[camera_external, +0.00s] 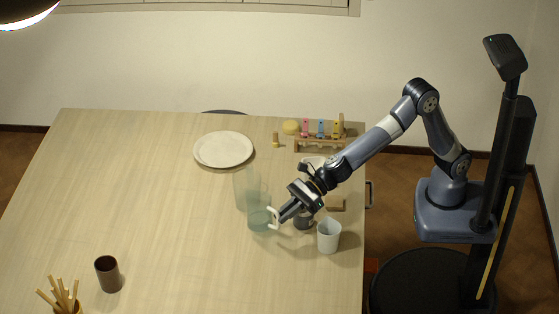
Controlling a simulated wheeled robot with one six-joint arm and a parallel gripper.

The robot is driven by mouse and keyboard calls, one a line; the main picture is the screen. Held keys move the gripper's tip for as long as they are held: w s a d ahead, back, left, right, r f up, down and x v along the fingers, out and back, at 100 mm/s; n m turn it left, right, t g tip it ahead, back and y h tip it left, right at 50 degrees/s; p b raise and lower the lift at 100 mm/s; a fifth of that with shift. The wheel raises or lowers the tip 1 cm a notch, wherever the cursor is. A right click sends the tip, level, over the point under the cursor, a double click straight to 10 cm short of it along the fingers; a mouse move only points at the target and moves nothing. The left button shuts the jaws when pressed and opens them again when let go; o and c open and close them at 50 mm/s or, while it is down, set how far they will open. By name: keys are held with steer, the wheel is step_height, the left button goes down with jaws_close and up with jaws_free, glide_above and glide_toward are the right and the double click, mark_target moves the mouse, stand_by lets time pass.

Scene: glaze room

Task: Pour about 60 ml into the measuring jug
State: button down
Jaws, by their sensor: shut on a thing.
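My gripper (281,214) is shut on the white handle of a clear bluish jug (259,220), above or at the right-middle part of the table. The see-through walls blend with the tabletop, so its tilt and whether it touches the table are hard to tell. Another clear, tall glass shape (245,187) shows just behind it; I cannot tell where one ends and the other begins. A pale jug-like cup (328,237) stands upright to the right of my gripper. No markings are legible, so I cannot tell for sure which vessel is the measuring jug. No pouring stream is visible.
A dark cup (303,222) stands close under my gripper. A white plate (223,149) lies behind. A rack with coloured vials (320,143) and a yellow sponge-like thing (291,127) are at the back right. A brown cup (108,273) stands front left. The table's left half is mostly clear.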

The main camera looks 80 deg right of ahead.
steer(key=shift+w+a+f, duration=0.15)
steer(key=shift+a, duration=0.2)
steer(key=shift+d+r, duration=0.1)
steer(key=shift+r, duration=0.1)
steer(key=w+d+r+m+t+y+p, duration=0.1)
steer(key=w+d+r+m+y+p, duration=0.2)
steer(key=d+r+m+y+p, duration=0.2)
steer(key=d+r+m+p, duration=0.3)
steer(key=r, duration=0.3)
steer(key=shift+w+d+r+p, duration=0.15)
steer(key=shift+w+d+p, duration=0.05)
steer(key=shift+p, duration=0.15)
stand_by(0.4)
steer(key=shift+d+m+t+y, duration=0.3)
steer(key=shift+d+m+t, duration=0.1)
steer(key=shift+m, duration=0.4)
